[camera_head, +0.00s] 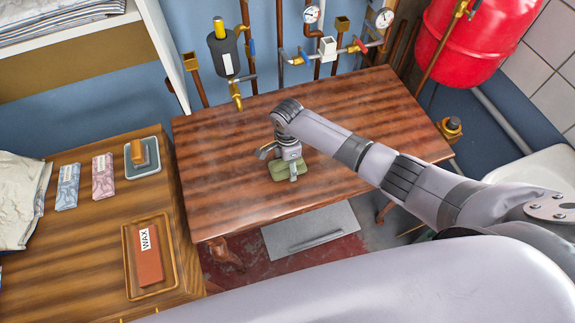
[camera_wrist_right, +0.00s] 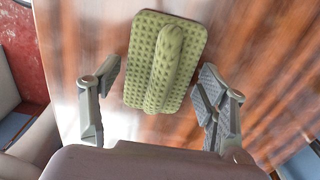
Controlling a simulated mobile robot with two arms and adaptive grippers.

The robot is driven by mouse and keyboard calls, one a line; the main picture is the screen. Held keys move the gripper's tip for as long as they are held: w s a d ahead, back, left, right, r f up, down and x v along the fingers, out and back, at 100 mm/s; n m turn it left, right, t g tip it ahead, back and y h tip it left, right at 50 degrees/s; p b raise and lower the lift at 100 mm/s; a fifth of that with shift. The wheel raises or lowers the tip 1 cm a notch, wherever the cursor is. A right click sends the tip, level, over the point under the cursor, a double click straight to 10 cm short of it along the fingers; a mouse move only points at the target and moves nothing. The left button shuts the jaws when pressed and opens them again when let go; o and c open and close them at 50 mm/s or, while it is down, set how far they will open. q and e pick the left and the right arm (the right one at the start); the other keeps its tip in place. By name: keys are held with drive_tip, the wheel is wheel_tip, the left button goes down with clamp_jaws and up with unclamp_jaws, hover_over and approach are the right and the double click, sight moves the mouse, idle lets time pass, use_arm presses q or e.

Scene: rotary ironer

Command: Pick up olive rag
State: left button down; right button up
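The olive rag (camera_head: 289,171) lies on the dark wooden table, near the middle. In the right wrist view the olive rag (camera_wrist_right: 150,90) is a waffle-textured pad with a raised fold along its middle. My right gripper (camera_head: 284,160) points down just over the rag and hides part of it in the head view. In the wrist view the two fingers of my right gripper (camera_wrist_right: 161,70) are spread apart, one to each side of the rag, with visible gaps. Nothing is held. My left gripper is not in view.
The wooden table (camera_head: 225,150) is otherwise bare. Pipes and gauges line the wall behind it, with a brass tap (camera_head: 236,95) near its back edge. A red tank (camera_head: 465,40) stands at back right. A side counter (camera_head: 85,230) at left holds a wax block (camera_head: 149,255) in a tray.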

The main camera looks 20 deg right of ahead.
drive_tip(key=c, duration=0.7)
drive_tip(key=shift+r, duration=0.15)
